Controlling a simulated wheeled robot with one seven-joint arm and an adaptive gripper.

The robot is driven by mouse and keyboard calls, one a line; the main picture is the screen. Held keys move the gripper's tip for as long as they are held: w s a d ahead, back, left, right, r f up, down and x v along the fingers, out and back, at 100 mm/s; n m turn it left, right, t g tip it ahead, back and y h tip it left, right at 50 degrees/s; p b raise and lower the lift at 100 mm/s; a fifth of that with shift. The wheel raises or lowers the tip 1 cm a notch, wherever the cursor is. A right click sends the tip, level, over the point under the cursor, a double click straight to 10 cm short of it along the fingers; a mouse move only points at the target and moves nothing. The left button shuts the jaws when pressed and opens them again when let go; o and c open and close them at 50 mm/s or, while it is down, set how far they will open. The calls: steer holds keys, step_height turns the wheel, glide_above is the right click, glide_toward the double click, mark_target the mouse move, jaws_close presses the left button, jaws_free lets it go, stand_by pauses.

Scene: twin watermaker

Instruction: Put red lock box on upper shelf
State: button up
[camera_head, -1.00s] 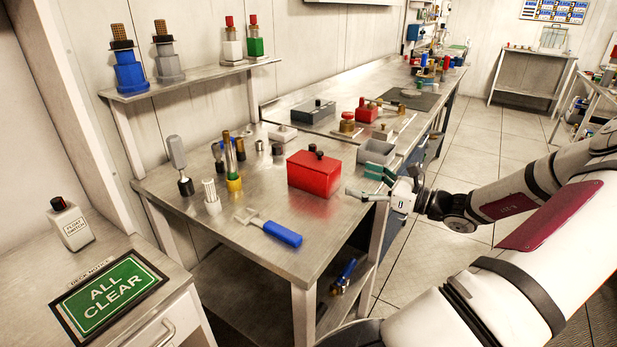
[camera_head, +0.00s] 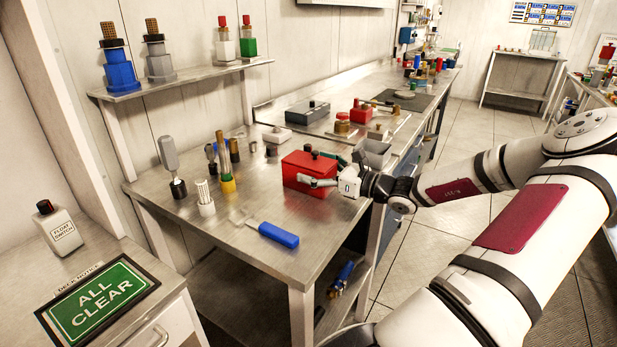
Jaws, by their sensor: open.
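The red lock box (camera_head: 308,164) sits on the metal workbench, with a small dark knob on its lid. My gripper (camera_head: 322,169) is open at the box's right side, its fingers pointing left. One finger overlaps the box's front face in the picture; I cannot tell whether it touches. The other finger shows behind the box's right end. The upper shelf (camera_head: 195,80) is a raised metal shelf at the back left, against the wall. It holds a blue connector (camera_head: 118,68), a grey connector (camera_head: 159,60), a white bottle (camera_head: 228,46) and a green bottle (camera_head: 249,42), with a bare stretch between the connectors and bottles.
A blue-handled tool (camera_head: 278,234) lies at the bench's front. Several upright tools and fittings, including a yellow-based one (camera_head: 227,183), stand left of the box. A grey open bin (camera_head: 374,153) is behind my gripper. A dark grey box (camera_head: 307,112) lies farther back.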

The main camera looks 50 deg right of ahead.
steer(key=c, duration=1.7)
steer(key=shift+c, duration=1.3)
steer(key=shift+r, duration=0.15)
